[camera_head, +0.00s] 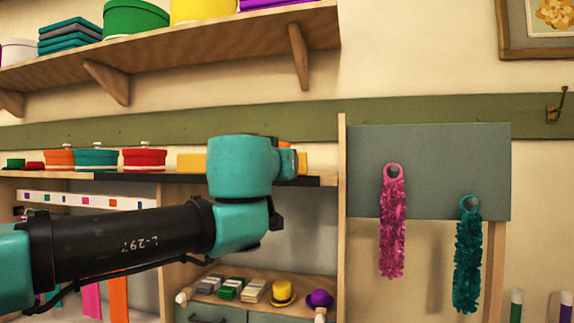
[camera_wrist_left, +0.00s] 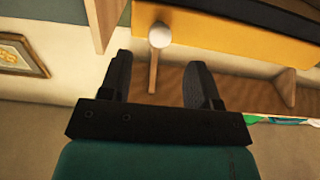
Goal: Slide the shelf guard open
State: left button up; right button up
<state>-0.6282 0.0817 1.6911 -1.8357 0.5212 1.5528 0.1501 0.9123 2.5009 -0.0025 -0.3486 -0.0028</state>
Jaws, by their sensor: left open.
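A long yellow panel (camera_head: 192,162), which looks like the shelf guard, stands along the front of the middle shelf in the head view, partly hidden behind my left wrist. In the left wrist view the yellow panel (camera_wrist_left: 230,42) runs across the upper right. A round pale knob (camera_wrist_left: 160,36) sits at its left end. My left gripper (camera_wrist_left: 160,68) is open, and the knob shows between and beyond its fingertips. The fingers look empty; contact with the knob cannot be told. In the head view my left wrist hides the fingers. My right gripper is in neither view.
Lidded boxes, including a red one (camera_head: 143,158), stand left of the panel. A wooden upright (camera_head: 342,220) and a grey board (camera_head: 440,165) with a pink boa (camera_head: 393,225) and a teal boa (camera_head: 467,262) are at right. A wooden shelf (camera_head: 180,55) hangs above.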

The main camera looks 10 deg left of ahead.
pick_arm(q)
jog(key=w, duration=0.5)
jog(key=w+d, duration=0.1)
jog(key=w, duration=0.1)
jog(key=shift+w, duration=0.25)
jog(key=shift+c, duration=0.5)
grip_shut()
